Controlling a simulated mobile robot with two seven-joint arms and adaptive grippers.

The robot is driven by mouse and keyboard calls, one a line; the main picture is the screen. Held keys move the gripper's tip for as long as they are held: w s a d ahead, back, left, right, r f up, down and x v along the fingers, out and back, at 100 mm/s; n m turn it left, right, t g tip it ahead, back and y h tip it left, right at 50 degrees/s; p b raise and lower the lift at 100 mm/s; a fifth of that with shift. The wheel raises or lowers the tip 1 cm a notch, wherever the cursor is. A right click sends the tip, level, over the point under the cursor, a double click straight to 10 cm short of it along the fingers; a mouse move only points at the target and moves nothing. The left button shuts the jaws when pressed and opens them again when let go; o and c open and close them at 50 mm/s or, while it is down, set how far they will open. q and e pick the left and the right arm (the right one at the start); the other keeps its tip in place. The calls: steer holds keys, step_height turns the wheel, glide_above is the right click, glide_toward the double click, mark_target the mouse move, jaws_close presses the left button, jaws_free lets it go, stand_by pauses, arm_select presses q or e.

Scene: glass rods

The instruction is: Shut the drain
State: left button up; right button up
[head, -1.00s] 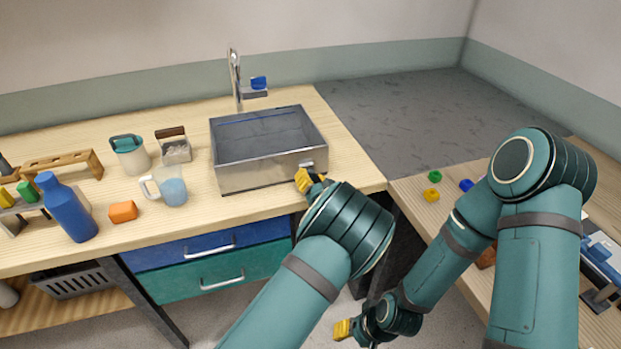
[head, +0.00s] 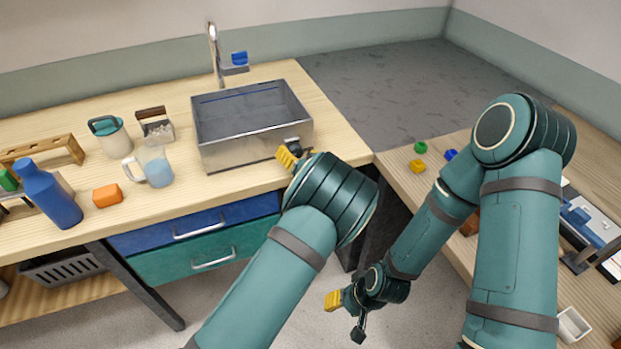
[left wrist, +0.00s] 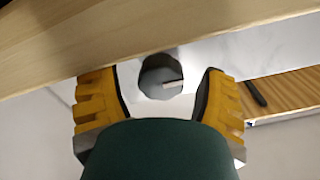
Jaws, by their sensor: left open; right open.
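The metal sink (head: 235,153) sits on the wooden counter, its basin open at the top. No drain opening can be made out inside it. My left gripper (head: 289,152) is open at the right part of the sink's front wall, partly hidden by my own wrist. In the left wrist view its yellow fingers (left wrist: 160,95) stand apart, one on each side of a round grey knob (left wrist: 160,78) with a pale bar on it. The knob shows between the fingertips, and I see no contact. My right gripper (head: 343,318) is open and empty, low over the floor.
A tap (head: 214,55) with a blue part stands behind the sink. A measuring jug (head: 152,168), an orange block (head: 107,195) and a blue bottle (head: 50,195) stand left of it. Drawers (head: 195,228) lie below. The grey counter (head: 380,95) at the back right is clear.

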arm_select(q)
steer(key=n, duration=0.9)
steer(key=shift+r+p, duration=0.1)
steer(key=shift+p, duration=0.25)
steer(key=p+v, duration=0.1)
steer(key=v, duration=1.3)
steer(key=shift+w, duration=0.1)
steer(key=s+a+f+m+g+h, duration=0.2)
steer(key=s+a+f+g+h, duration=0.25)
steer(key=a+f+g, duration=0.55)
steer(key=s+a+f+m+g+h, duration=0.2)
steer(key=s, duration=0.7)
steer(key=s+a+f+m+g+h, duration=0.1)
steer(key=s+a+f+g+h, duration=0.1)
steer(key=s, duration=0.8)
steer(key=shift+s+a+f+m+g+h, duration=0.35)
steer(key=shift+f+g+h, duration=0.2)
steer(key=shift+g, duration=0.25)
